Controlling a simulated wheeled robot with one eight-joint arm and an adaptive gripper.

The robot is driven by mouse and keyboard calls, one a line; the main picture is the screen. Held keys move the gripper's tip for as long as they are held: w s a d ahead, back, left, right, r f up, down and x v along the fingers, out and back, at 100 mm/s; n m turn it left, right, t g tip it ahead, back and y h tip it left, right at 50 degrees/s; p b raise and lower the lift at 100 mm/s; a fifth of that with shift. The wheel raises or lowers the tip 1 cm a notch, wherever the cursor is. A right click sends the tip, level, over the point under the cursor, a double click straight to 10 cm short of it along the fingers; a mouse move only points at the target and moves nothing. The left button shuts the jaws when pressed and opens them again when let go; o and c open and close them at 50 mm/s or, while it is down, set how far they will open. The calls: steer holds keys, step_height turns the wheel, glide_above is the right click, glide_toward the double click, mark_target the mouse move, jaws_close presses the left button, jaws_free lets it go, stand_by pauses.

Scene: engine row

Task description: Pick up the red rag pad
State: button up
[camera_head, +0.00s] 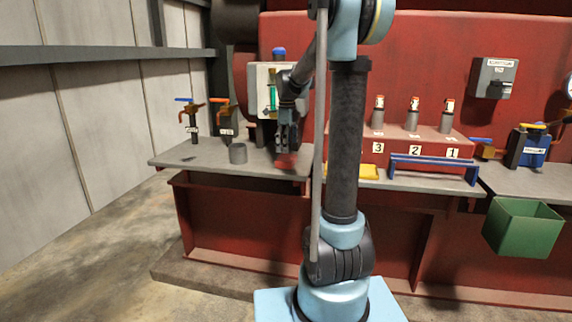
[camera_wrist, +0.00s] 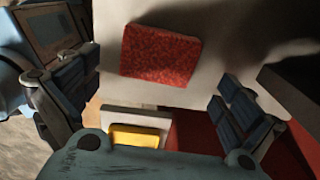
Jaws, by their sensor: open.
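The red rag pad (camera_wrist: 161,56) lies flat on the grey bench top (camera_wrist: 112,35) in the wrist view, a slightly tilted rectangle in the upper middle. In the head view the red rag pad (camera_head: 286,161) shows just below my gripper (camera_head: 287,140), near the bench's front edge. In the wrist view my gripper (camera_wrist: 155,100) has its two fingers wide apart, one on each side of the picture, with the pad lying between and beyond them. Nothing is held. The exact height of the fingers above the pad is hard to tell.
A blue rail (camera_head: 433,162) and a green bin (camera_head: 523,227) are further right.

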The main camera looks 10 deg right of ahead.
mark_target(286, 157)
steer(key=shift+a+f, duration=0.1)
steer(key=shift+f, duration=2.5)
steer(key=shift+c, duration=0.6)
steer(key=c, duration=0.8)
